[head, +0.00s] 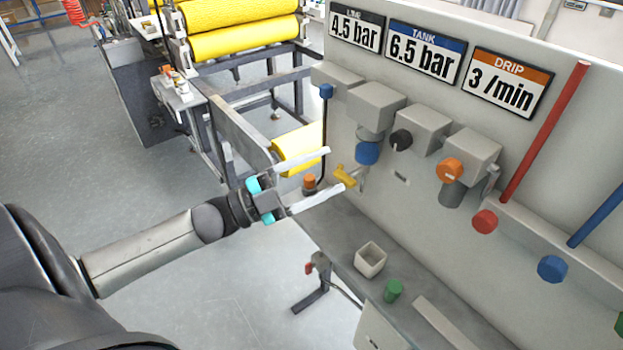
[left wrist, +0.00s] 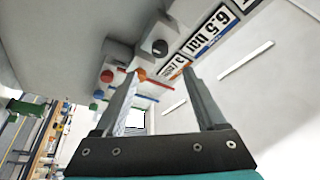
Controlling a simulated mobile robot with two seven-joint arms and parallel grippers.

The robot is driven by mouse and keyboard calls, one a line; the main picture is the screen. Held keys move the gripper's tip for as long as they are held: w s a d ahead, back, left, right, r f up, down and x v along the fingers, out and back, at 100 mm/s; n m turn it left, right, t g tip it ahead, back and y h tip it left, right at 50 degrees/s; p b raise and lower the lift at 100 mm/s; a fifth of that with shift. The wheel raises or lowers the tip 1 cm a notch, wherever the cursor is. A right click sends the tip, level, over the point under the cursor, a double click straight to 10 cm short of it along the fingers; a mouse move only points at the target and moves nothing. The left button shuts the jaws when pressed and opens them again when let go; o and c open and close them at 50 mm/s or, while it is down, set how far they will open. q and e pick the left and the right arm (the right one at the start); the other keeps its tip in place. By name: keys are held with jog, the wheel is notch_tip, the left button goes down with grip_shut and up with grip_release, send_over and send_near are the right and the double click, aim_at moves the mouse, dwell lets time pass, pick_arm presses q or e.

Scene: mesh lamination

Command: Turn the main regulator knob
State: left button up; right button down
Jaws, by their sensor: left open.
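A black round knob (head: 401,139) with a light mark sits on the front of a grey box on the wall panel. It also shows in the left wrist view (left wrist: 160,47), beyond the fingertips. No label names it as the main regulator knob. An orange knob (head: 450,169) is on the box to its right. My right gripper is not in view.
Signs on the panel read 4.5 bar, 6.5 bar (head: 425,52) and 3 /min. A yellow lever (head: 345,176) appears close to the left fingertips. Red (head: 485,221) and blue (head: 552,268) knobs are at right. A small open box (head: 370,260) stands on the grey ledge below.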

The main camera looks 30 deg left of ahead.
pick_arm(q)
jog(key=shift+v, duration=0.85)
jog(key=shift+f, duration=0.1)
jog(key=a+f+n+y+b, duration=0.3)
jog(key=a+f+n+y, duration=0.1)
jog(key=f, duration=0.7)
jog(key=a+f+n+y+b, duration=0.25)
jog(key=f+n+y, duration=0.2)
jog(key=f, duration=0.65)
jog(key=s+a+f+n+g+y+b, duration=0.1)
jog(key=s+f+n+g+y, duration=0.15)
jog(key=f, duration=0.65)
jog(key=s+a+f+n+g+y+b, duration=0.15)
jog(key=s+f, duration=0.25)
jog(key=f, duration=0.6)
jog(key=s+d+f+n+g+b, duration=0.1)
jog(key=s+d+f+g+b, duration=0.15)
jog(key=s+f, duration=0.55)
jog(key=s+d+f+n+g+b, duration=0.15)
jog(key=s+d+f+g, duration=0.25)
jog(key=s+f, duration=0.5)
jog(key=s+d+f+n+g+b, duration=0.1)
jog(key=s+d+f+g+b, duration=0.2)
jog(key=s+d+f+g, duration=0.2)
jog(key=s+d+f, duration=0.3)
jog(key=s+f, duration=0.2)
jog(key=s, duration=0.1)
jog(key=shift+s, duration=0.4)
